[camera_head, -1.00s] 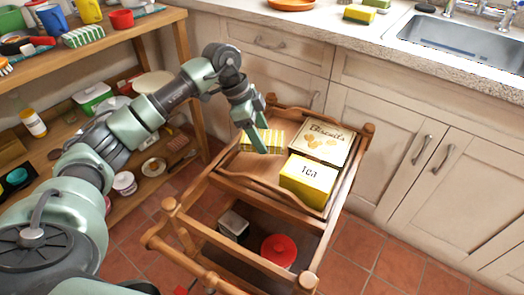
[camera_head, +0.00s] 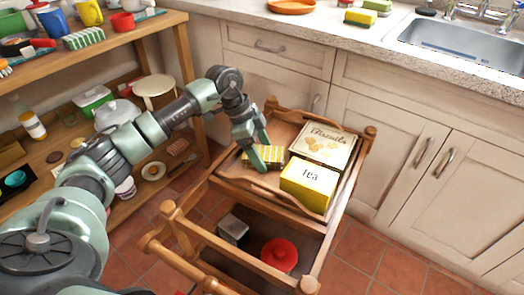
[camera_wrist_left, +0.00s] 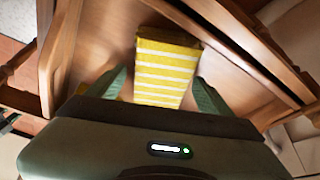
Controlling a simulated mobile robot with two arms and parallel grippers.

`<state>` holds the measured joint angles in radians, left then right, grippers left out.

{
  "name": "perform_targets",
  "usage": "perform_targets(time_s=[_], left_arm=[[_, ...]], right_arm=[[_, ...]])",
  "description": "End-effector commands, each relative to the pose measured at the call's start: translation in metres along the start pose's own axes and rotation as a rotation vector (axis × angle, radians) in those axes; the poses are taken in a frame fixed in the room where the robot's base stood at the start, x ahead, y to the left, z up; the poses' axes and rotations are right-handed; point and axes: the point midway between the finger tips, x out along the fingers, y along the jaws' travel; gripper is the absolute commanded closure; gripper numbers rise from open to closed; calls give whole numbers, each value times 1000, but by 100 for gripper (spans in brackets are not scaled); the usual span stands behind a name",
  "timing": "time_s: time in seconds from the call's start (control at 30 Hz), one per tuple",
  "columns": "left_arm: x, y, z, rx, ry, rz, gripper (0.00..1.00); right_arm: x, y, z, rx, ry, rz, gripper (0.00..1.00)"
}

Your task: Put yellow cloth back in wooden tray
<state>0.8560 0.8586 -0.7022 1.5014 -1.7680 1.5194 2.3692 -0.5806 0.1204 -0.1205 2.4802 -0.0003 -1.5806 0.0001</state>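The yellow cloth (camera_head: 273,153), folded and striped with white, lies in the wooden tray (camera_head: 236,181) on top of the trolley, left of the boxes. My left gripper (camera_head: 262,158) is over it, pointing down, with its fingertips low at the cloth. In the left wrist view the cloth (camera_wrist_left: 168,62) lies between the two green fingers (camera_wrist_left: 160,90), with narrow gaps at its sides, so the gripper looks open. The fingers hide part of the cloth in the head view. My right gripper is out of view.
A yellow tea box (camera_head: 309,184) and a cream biscuits box (camera_head: 323,142) fill the tray's right side. Below are a red lidded pot (camera_head: 279,255) and a grey tin (camera_head: 233,228). A laden wooden shelf (camera_head: 165,24) stands left, and the counter with sink (camera_head: 450,45) is behind.

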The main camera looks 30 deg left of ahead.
Motion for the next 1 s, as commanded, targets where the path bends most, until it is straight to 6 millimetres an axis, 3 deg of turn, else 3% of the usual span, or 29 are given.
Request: perform_targets(time_s=[0.27, 0.5, 0.73, 1.0], left_arm=[[-12, -1, -1, 0, 1, -3, 19], [-62, -1, -1, 0, 0, -4, 19], [-104, -1, -1, 0, 1, -4, 19], [-122, 0, -1, 0, 1, -1, 19]], right_arm=[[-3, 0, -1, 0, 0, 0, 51], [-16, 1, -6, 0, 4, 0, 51], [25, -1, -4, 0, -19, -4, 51], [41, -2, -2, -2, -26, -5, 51]])
